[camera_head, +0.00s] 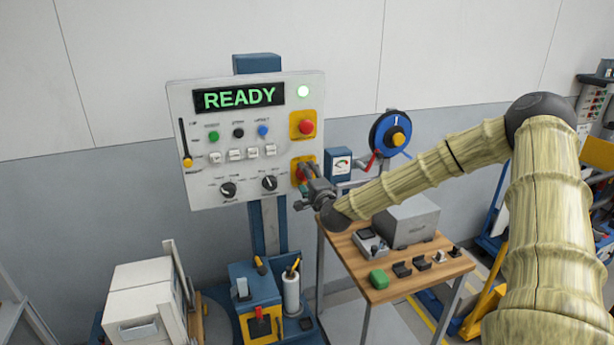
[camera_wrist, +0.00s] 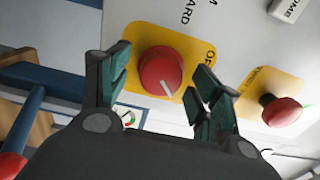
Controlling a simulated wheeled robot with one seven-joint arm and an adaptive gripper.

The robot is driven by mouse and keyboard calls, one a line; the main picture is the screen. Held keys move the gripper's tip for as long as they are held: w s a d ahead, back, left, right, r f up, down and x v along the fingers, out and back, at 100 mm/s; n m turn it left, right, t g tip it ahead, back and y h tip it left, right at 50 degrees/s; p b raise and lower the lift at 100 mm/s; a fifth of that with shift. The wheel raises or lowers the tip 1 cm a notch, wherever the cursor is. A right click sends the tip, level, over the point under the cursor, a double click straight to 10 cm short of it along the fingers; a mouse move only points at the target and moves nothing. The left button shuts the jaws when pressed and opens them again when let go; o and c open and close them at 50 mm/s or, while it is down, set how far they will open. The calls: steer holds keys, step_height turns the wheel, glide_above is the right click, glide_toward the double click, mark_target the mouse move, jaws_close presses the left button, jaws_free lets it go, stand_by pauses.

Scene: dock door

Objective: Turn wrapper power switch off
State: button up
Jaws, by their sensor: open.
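The control panel (camera_head: 210,165) has a lit green READY display. A red rotary knob (camera_wrist: 160,70) with a white pointer mark sits on a yellow plate (camera_wrist: 135,32) lettered "OF…", the rest hidden. In the wrist view the pointer is toward the knob's lower right edge. In the head view the plate (camera_head: 296,163) is at the panel's lower right, mostly behind my gripper (camera_head: 312,181). In the wrist view my gripper (camera_wrist: 161,75) is open, with one green finger on each side of the knob. I cannot tell whether either finger touches it.
A red mushroom button (camera_head: 306,126) on another yellow plate is just above; it also shows in the wrist view (camera_wrist: 282,112). A gauge box (camera_head: 339,163) and a blue wheel (camera_head: 390,134) are to the right. A wooden table (camera_head: 345,246) stands below my arm.

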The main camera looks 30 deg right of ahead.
steer(key=shift+w, duration=0.15)
steer(key=c, duration=1.1)
steer(key=shift+o, duration=0.2)
steer(key=shift+n, duration=0.4)
steer(key=shift+f+n+b, duration=0.1)
steer(key=shift+n+b, duration=5.25)
steer(key=shift+n, duration=3.25)
